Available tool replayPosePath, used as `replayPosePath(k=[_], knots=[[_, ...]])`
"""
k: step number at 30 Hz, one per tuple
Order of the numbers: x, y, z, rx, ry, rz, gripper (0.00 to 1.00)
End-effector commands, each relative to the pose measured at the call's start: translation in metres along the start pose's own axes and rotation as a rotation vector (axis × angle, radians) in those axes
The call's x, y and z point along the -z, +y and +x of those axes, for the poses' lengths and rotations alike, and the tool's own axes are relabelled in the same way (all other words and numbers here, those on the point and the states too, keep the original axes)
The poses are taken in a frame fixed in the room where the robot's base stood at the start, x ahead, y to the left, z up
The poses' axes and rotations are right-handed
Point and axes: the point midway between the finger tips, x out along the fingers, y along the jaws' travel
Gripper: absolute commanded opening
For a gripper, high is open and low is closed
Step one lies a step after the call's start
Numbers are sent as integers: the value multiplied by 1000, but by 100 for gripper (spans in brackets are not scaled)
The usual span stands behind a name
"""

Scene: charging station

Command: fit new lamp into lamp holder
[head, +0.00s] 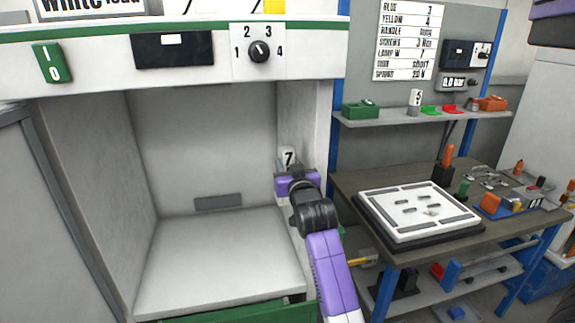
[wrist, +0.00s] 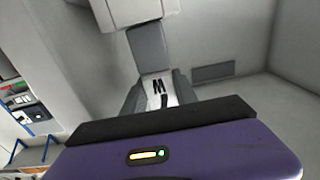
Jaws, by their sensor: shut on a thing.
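My gripper (head: 290,174) is inside the open bay of the machine, near its right wall. It is shut on the lamp (head: 288,156), a small white piece marked 7 that shows just above the purple gripper body. In the wrist view the lamp (wrist: 158,88) is a white piece with dark marks between the grey fingers. A pale boxy fitting (wrist: 135,10) shows beyond it at the top of the wrist view; I cannot tell whether it is the lamp holder or whether the lamp touches it. In the head view no lamp holder can be made out.
The bay's pale floor (head: 215,265) is clear, with a grey vent (head: 218,202) low on the back wall. The right wall (head: 308,115) is close to my gripper. A workbench (head: 365,183) with a white board (head: 415,213) stands outside on the right, below a shelf (head: 390,119).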

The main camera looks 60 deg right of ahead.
Motion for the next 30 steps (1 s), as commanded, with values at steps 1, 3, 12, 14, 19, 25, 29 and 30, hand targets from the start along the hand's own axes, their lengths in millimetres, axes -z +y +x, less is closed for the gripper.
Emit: replayPosePath(k=[1, 3, 12, 14, 19, 25, 29, 30], knots=[[-2, 0, 0, 0, 0, 0, 0], [-4, 0, 0, 0, 0, 0, 0], [-10, 0, 0, 0, 0, 0, 0], [-12, 0, 0, 0, 0, 0, 0], [-16, 0, 0, 0, 0, 0, 0], [-20, 0, 0, 0, 0, 0, 0], [-23, 0, 0, 0, 0, 0, 0], [-24, 0, 0, 0, 0, 0, 0]])
